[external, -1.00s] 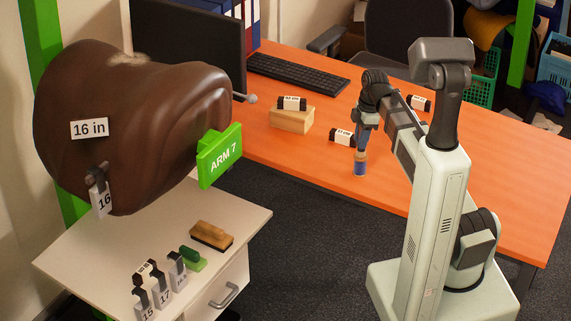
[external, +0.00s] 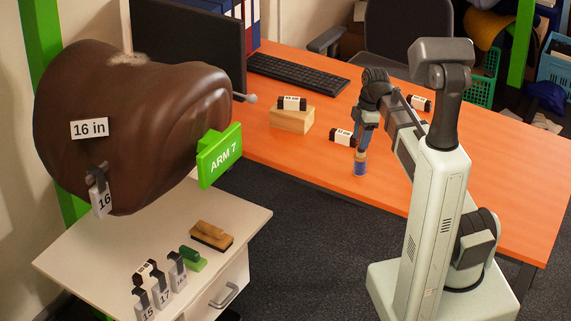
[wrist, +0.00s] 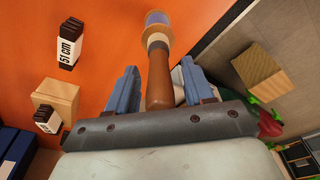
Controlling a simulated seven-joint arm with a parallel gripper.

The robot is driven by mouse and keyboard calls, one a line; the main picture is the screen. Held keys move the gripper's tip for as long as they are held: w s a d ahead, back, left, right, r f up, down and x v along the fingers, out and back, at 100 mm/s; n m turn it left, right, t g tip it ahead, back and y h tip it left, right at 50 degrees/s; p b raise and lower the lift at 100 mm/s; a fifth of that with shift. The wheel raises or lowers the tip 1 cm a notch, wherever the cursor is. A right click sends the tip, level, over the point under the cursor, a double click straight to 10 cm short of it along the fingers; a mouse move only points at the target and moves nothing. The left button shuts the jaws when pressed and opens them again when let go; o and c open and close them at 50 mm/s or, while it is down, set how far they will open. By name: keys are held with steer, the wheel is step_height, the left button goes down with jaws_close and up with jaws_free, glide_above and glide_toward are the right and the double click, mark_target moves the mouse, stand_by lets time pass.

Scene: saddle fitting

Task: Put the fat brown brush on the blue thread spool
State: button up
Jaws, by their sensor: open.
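The blue thread spool (external: 360,169) stands on the orange desk near its front edge. It also shows at the top of the wrist view (wrist: 158,18). The fat brown brush (wrist: 157,82) stands roughly upright on it, light ferrule end against the spool and handle towards my gripper. Its lower part (external: 361,156) shows just above the spool in the external view. My gripper (wrist: 160,88) is open around the handle, one finger on each side with gaps between. It also shows above the spool in the external view (external: 363,140).
The orange desk (external: 470,185) holds a wooden block (external: 291,120) with a labelled roll on top, more labelled rolls (external: 342,137) and a keyboard (external: 298,73). The saddle (external: 140,130) is at left, above a white cabinet (external: 90,250) with brushes and tags.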

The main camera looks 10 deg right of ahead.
step_height(320, 180, up, 11)
steer(key=d, duration=0.1)
steer(key=shift+d+r, duration=0.15)
steer(key=shift+d, duration=0.2)
stand_by(0.5)
